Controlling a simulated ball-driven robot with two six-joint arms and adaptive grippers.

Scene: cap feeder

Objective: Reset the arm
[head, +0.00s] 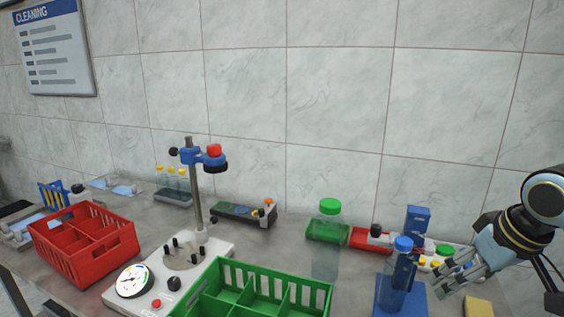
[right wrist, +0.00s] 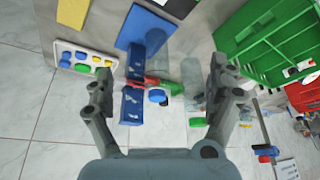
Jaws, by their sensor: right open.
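My right gripper (head: 452,279) is at the right of the head view, above the bench near the blue stand (head: 416,222). It is open and empty. In the right wrist view the two fingers of the right gripper (right wrist: 160,72) are spread wide, with bench items beyond them. A clear bottle with a blue cap (head: 403,243) stands by the blue stand, left of the gripper. The blue cap also shows in the right wrist view (right wrist: 157,96). A clear bottle with a green cap (head: 329,206) stands further left. My left gripper is not seen.
A green crate (head: 275,276) is at the front middle, and a red crate (head: 85,243) is at the left. A white device with a gauge (head: 132,281) and a post stands between them. A white plate with coloured caps (right wrist: 82,60) and a yellow block (head: 478,307) are near the gripper.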

